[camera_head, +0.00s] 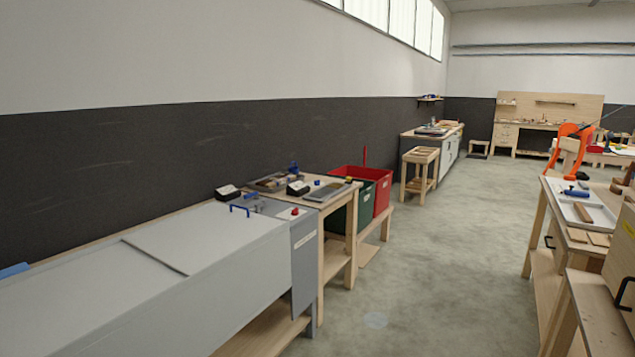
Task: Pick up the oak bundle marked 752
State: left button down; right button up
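I cannot pick out an oak bundle marked 752 in the head view, and no number 752 is readable. Small wooden pieces (598,239) lie on the right-hand bench, too small to identify. Neither of my grippers is in view.
A long grey cabinet (215,245) runs along the left wall. Beyond it stand a wooden table (338,192), a green bin (366,205) and a red bin (383,195). A wooden bench (552,205) with a white tray (585,212) stands right. The concrete floor (440,245) between is clear.

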aim_at(262, 184)
jog(key=z, duration=0.65)
jog(key=i, duration=5.35)
jog(key=i+l+u, duration=0.1)
jog(key=u, duration=3.4)
jog(key=l, duration=0.1)
